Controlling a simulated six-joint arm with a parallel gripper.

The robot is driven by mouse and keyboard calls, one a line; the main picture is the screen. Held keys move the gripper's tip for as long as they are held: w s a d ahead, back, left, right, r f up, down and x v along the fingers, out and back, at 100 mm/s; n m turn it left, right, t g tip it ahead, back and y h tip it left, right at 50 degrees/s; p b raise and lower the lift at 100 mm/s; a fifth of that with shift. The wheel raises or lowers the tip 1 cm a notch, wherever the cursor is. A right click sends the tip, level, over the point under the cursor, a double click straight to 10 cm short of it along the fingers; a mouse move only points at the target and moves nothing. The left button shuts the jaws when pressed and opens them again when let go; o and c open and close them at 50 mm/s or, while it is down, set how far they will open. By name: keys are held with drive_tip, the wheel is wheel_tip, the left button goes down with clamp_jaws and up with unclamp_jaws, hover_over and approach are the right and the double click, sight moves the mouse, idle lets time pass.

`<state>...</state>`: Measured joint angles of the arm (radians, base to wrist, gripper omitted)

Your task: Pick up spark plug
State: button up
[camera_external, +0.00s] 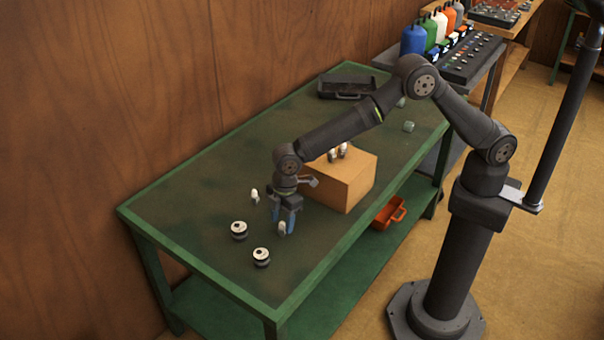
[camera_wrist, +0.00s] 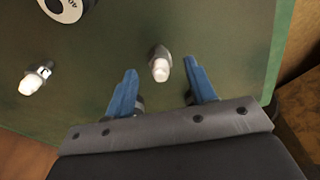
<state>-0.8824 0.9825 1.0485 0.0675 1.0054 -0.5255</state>
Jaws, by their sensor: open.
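My gripper (camera_external: 284,217) has two blue fingers pointing down over the green table, and it is open. In the wrist view the open fingers (camera_wrist: 160,88) stand apart with a spark plug (camera_wrist: 160,65) showing between and just beyond their tips. That white-tipped plug also shows in the external view (camera_external: 282,228), right beside the fingers. I cannot tell whether it touches them. Another spark plug (camera_external: 255,196) stands to the left of the gripper; a second plug shows in the wrist view at the left (camera_wrist: 36,77). More plugs (camera_external: 337,152) sit on the cardboard box.
The cardboard box (camera_external: 345,185) stands close to the right of my gripper. Two black-and-white round parts (camera_external: 239,230) (camera_external: 261,257) lie near the table's front end. A black open tray (camera_external: 347,86) is at the back of the green table (camera_external: 190,205). An orange container (camera_external: 390,212) sits below.

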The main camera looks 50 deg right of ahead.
sight(282, 222)
drive_tip(key=f, duration=0.3)
drive_tip(key=shift+a, duration=0.2)
drive_tip(key=c, duration=1)
drive_tip(key=shift+c, duration=0.2)
